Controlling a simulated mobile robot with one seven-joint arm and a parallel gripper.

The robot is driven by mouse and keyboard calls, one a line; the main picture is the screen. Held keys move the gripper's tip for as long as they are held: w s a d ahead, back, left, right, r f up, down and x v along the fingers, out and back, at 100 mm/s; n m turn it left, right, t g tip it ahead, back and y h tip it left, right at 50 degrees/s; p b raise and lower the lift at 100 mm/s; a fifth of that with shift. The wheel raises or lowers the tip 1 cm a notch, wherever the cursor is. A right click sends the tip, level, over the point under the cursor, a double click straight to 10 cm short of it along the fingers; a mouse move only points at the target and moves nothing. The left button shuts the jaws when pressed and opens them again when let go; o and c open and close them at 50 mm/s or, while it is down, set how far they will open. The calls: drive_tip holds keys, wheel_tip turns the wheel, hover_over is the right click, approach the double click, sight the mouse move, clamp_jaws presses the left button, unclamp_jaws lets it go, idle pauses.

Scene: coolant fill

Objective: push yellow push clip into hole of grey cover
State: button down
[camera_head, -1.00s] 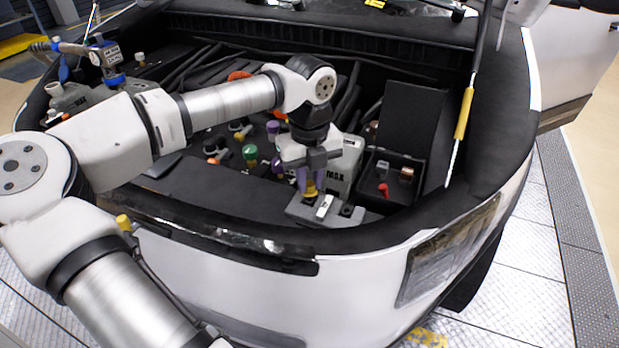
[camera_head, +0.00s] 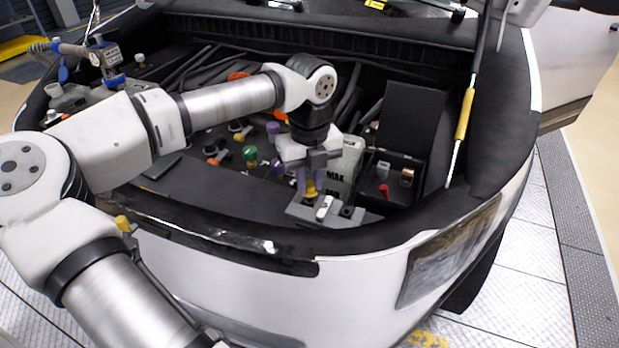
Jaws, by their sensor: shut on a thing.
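The clip is upright, directly over the grey cover (camera_head: 300,211) at the front edge of the engine bay. Its lower end meets the cover's top in the picture. The hole is hidden behind the clip and fingers, so I cannot tell how deep the clip sits.
A white reservoir (camera_head: 343,172) marked MAX stands just behind my gripper. An open black box (camera_head: 400,169) with small parts is to the right. Several coloured caps, such as a green one (camera_head: 250,153), lie left. A yellow-sleeved strut (camera_head: 464,115) rises at right.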

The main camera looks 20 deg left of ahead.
drive_tip(key=shift+f+b, duration=1.2)
drive_tip(key=shift+b, duration=0.15)
drive_tip(key=c, duration=1.2)
unclamp_jaws()
